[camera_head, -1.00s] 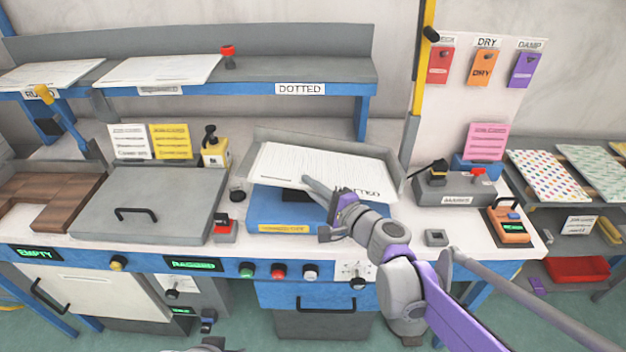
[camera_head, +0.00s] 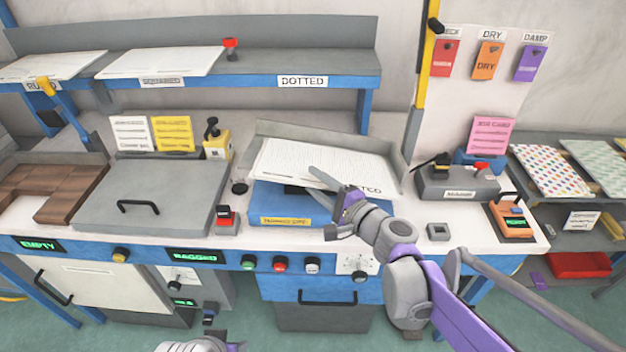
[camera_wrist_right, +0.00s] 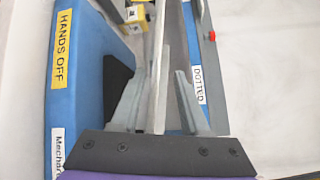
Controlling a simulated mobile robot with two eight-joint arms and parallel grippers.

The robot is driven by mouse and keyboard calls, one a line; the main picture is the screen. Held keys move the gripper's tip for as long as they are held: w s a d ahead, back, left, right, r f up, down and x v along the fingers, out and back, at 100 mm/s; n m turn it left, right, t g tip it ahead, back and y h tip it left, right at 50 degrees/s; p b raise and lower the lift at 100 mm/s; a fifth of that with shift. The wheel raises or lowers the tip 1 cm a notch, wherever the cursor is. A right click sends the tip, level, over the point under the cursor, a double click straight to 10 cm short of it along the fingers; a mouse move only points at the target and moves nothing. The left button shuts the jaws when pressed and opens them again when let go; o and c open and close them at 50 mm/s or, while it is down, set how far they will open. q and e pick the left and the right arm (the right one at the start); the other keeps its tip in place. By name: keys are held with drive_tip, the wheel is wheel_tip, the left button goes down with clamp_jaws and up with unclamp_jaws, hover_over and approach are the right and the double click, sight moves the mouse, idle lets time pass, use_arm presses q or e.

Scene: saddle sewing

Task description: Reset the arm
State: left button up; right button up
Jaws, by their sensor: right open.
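My right arm reaches in from the lower right in the head view. Its gripper (camera_head: 323,202) is open at the front edge of a white sheet (camera_head: 325,160) in a grey tray (camera_head: 290,131) on a blue block (camera_head: 268,206). One finger overlaps the sheet in the picture; the other is lower, in front of the block. In the right wrist view the open gripper (camera_wrist_right: 158,100) has a thin plate edge (camera_wrist_right: 165,75) between its fingers; I cannot tell whether they touch it.
A grey lid with a handle (camera_head: 150,195) lies left of the tray. A red button box (camera_head: 225,220) stands between them. A grey box (camera_head: 457,184) and an orange device (camera_head: 511,218) stand at right. A yellow post (camera_head: 428,50) rises behind the bench.

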drive_tip(key=f+v, duration=0.1)
drive_tip(key=v, duration=0.9)
drive_tip(key=s+f+n+g+h+p, duration=0.3)
drive_tip(key=s+f+n+g+h, duration=0.15)
drive_tip(key=s+n, duration=0.4)
drive_tip(key=s+d+f+n+g+h+p, duration=0.1)
drive_tip(key=s+d+f+n+h, duration=0.1)
drive_tip(key=s+d, duration=0.4)
drive_tip(key=s+d+f+n+g+h+p, duration=0.1)
drive_tip(key=s+d+f+n+g+h, duration=0.1)
drive_tip(key=s+d+f+h, duration=0.2)
drive_tip(key=shift+s+d+h+p, duration=0.35)
drive_tip(key=shift+s+d+h, duration=0.2)
drive_tip(key=shift+s+d, duration=0.55)
